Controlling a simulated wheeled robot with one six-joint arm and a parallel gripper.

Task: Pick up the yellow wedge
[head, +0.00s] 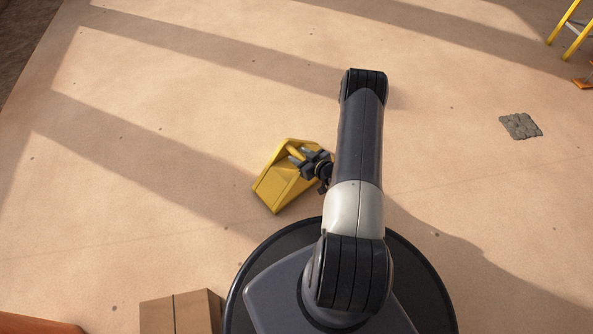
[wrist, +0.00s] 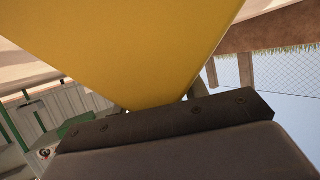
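The yellow wedge (head: 278,189) is on the sandy floor, just left of my arm and in front of my base, in the head view. I cannot tell whether it rests fully on the floor. My gripper (head: 297,155) is at its upper part, with grey fingers on either side of a strip of yellow. In the wrist view the wedge (wrist: 135,45) fills much of the top and narrows towards the dark edge of my gripper. The fingertips are mostly hidden there, so I cannot tell whether they press on the wedge.
A cardboard box (head: 181,312) stands at the lower left, beside an orange object (head: 38,325). A grey stone patch (head: 520,126) lies at the right. A yellow frame (head: 570,32) stands at the upper right. The floor around the wedge is clear.

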